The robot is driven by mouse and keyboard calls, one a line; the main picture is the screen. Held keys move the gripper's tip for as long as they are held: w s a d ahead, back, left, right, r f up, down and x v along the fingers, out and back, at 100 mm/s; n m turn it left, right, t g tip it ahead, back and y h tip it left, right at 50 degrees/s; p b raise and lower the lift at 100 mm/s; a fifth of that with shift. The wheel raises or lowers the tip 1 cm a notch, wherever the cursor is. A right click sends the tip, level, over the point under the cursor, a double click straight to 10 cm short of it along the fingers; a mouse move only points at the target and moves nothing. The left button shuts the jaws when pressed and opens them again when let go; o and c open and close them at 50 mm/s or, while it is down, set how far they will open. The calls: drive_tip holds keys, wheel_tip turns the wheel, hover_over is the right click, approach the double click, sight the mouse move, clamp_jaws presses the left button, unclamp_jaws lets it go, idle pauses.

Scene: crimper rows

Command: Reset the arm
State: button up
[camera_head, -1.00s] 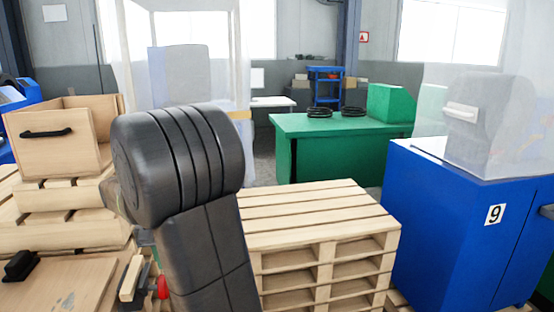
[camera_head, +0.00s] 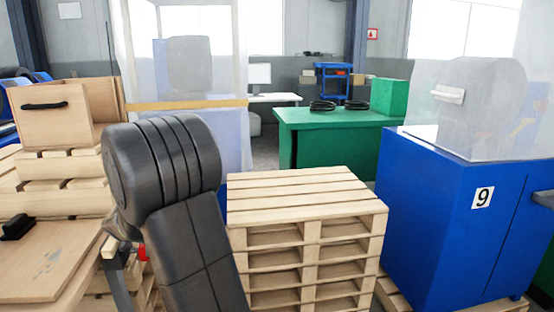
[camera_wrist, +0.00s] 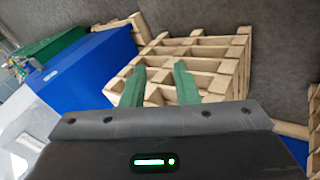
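My gripper (camera_wrist: 158,86) shows in the wrist view with two green fingers set apart and nothing between them. Beyond the fingers, in that view, is a stack of wooden pallets (camera_wrist: 205,48). In the head view my dark arm rises in front of the same pallet stack (camera_head: 300,195) and hides its left part. My gripper's fingers cannot be made out in the head view.
A blue cabinet marked 9 (camera_head: 425,225) stands at the right, also seen in the wrist view (camera_wrist: 95,68). A wooden box (camera_head: 50,115) sits on pallets at the left. A green cabinet (camera_head: 330,140) stands behind. Grey floor shows in the wrist view.

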drive_tip(key=shift+w+d+f+m+t+h+b, duration=0.25)
drive_tip(key=shift+d+f+h+b, duration=0.1)
drive_tip(key=shift+d+h, duration=0.1)
drive_tip(key=shift+w+d+f+m+t+h+b, duration=0.25)
drive_tip(key=shift+d+h+b, duration=0.1)
drive_tip(key=shift+h, duration=0.1)
drive_tip(key=shift+d, duration=0.1)
